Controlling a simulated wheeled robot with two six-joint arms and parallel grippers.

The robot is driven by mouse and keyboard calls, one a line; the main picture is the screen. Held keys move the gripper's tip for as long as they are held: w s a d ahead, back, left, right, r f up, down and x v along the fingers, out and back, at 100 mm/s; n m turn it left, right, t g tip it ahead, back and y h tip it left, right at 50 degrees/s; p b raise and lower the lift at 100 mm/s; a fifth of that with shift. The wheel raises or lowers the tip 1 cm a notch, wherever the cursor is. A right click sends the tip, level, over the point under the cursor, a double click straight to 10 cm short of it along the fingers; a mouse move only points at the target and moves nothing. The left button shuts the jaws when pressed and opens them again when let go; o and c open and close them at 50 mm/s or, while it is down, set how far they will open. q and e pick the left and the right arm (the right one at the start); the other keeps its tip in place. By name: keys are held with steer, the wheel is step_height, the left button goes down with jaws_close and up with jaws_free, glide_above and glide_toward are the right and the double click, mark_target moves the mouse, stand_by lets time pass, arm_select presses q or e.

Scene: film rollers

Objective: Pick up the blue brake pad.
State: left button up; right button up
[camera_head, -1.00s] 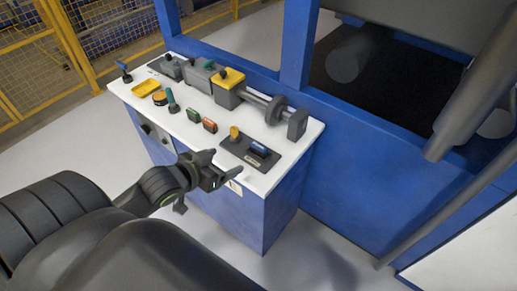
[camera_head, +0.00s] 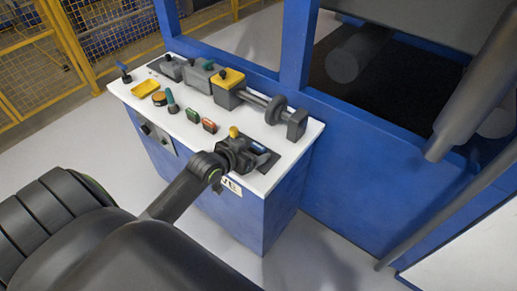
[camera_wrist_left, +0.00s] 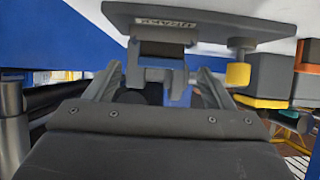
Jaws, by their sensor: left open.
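The blue brake pad (camera_head: 260,148) sits on a dark base plate (camera_head: 266,165) at the near right part of the white tabletop, partly hidden by my left gripper. My left gripper (camera_head: 250,157) is open and right at the pad's near side in the head view. In the left wrist view, which looks upside down, the fingers (camera_wrist_left: 160,85) stand apart on either side of a grey block under the labelled base plate (camera_wrist_left: 122,14). My right gripper is not in view.
A yellow knob (camera_head: 234,132) stands on the same plate, close left of the pad; it also shows in the left wrist view (camera_wrist_left: 238,74). Green and orange blocks (camera_head: 209,126), a yellow tray (camera_head: 145,88) and a roller shaft (camera_head: 262,99) share the tabletop. A blue frame rises behind.

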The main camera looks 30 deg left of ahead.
mark_target(256, 147)
arm_select(q)
steer(key=shift+x, duration=2.25)
steer(key=shift+c, duration=0.3)
steer(key=shift+a+r, duration=0.1)
steer(key=c, duration=1.1)
